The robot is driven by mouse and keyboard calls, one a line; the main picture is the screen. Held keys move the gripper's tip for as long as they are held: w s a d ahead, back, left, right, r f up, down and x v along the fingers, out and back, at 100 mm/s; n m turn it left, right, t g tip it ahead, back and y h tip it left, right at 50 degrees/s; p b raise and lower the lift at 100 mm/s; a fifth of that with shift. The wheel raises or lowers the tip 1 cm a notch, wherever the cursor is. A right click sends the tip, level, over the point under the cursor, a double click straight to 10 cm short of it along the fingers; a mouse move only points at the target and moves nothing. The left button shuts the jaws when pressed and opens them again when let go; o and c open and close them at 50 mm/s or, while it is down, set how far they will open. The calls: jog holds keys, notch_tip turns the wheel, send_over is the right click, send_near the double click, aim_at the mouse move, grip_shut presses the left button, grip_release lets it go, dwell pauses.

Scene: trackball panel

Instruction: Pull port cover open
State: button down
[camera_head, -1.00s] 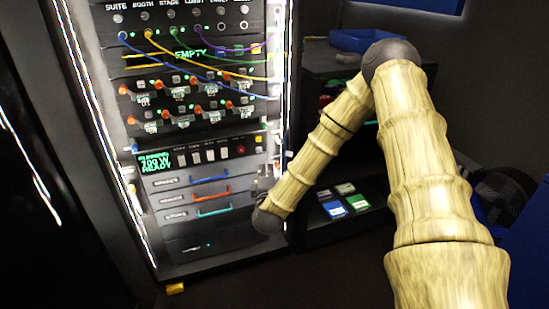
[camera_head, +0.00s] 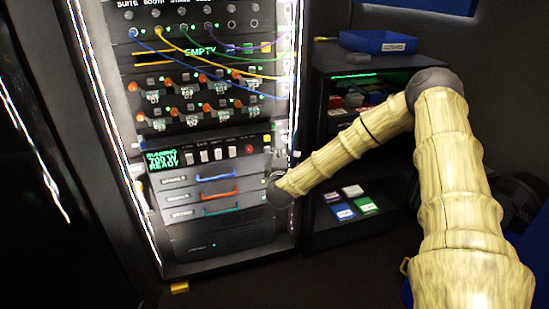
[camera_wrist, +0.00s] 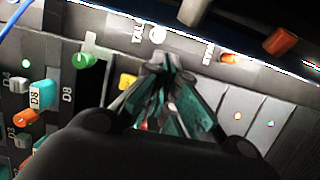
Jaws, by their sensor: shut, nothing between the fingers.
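My gripper (camera_wrist: 160,64) is shut and empty in the wrist view. Its fingertips meet in front of a tilted control panel (camera_wrist: 205,85), near a yellow button and a strip with partly hidden lettering. Whether the fingertips touch the panel I cannot tell. I cannot make out a port cover for certain in either view; the fingers hide part of the panel. In the head view my arm's dark wrist is at the right side of the rack (camera_head: 225,245), and the fingers there are too small to make out.
The rack carries cables and drawers with orange (camera_head: 218,195) and teal handles. A shelf (camera_head: 318,90) with a blue tray (camera_head: 378,42) stands right.

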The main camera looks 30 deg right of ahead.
jog(key=shift+s+d, duration=0.7)
jog(key=shift+s, duration=0.2)
